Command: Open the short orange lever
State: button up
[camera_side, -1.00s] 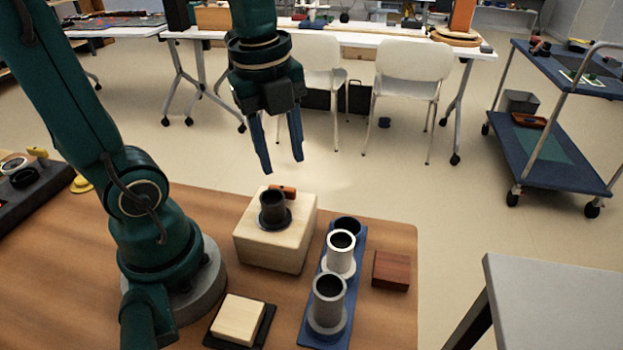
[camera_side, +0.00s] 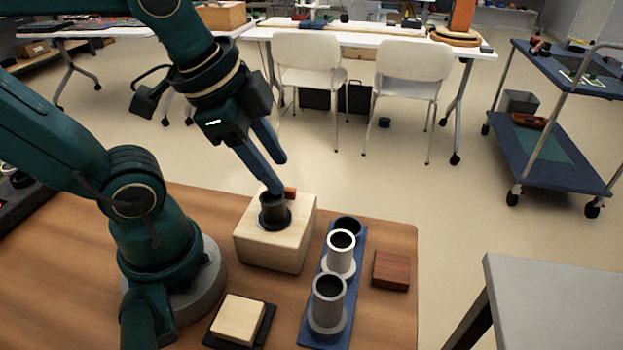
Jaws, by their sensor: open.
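The short orange lever (camera_side: 290,192) shows as a small orange piece on top of the pale wooden block (camera_side: 271,245), behind a dark cylinder (camera_side: 272,210) with a flange. Part of the lever is hidden by the cylinder and a finger. My gripper (camera_side: 279,174) is open and tilted, with its blue fingers pointing down and to the right. One fingertip is close to the lever and the top of the cylinder. I cannot tell whether it touches either. The other fingertip is higher, behind and above the block.
A blue rack (camera_side: 342,300) with several cylinders stands right of the block. A reddish-brown wooden block (camera_side: 391,270) lies farther right. A small pale block on a black base (camera_side: 239,320) lies in front. The wooden table (camera_side: 400,236) is bare near its back right corner.

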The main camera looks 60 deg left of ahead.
jog(key=shift+s+d+f+n, duration=0.1)
jog(key=shift+s+n, duration=0.05)
jog(key=shift+n, duration=1.15)
jog(key=n, duration=0.4)
jog(key=shift+f+n+t, duration=0.3)
jog(key=shift+f+t, duration=0.1)
